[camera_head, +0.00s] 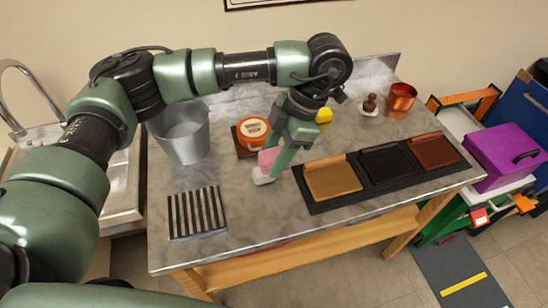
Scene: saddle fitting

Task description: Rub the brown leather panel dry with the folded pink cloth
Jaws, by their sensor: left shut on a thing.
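My left gripper (272,170) points down over the worktop, left of the leather panels. It is shut on the folded pink cloth (268,157), which is partly hidden by the fingers. A pale piece shows at the fingertips; I cannot tell whether it touches the worktop. The reddish-brown leather panel (434,151) lies at the right end of a black tray (317,208). A black panel (387,162) is in the middle and a tan panel (332,179) at the left end, nearest the gripper. My right gripper is not in view.
A striped rack (197,213) lies front left on the worktop (255,222), with a grey bucket (183,135) behind it. An orange-lidded tin (252,131) stands behind the gripper. A yellow block (324,115), a brown-knobbed item (369,105) and a copper cup (401,97) stand at the back.

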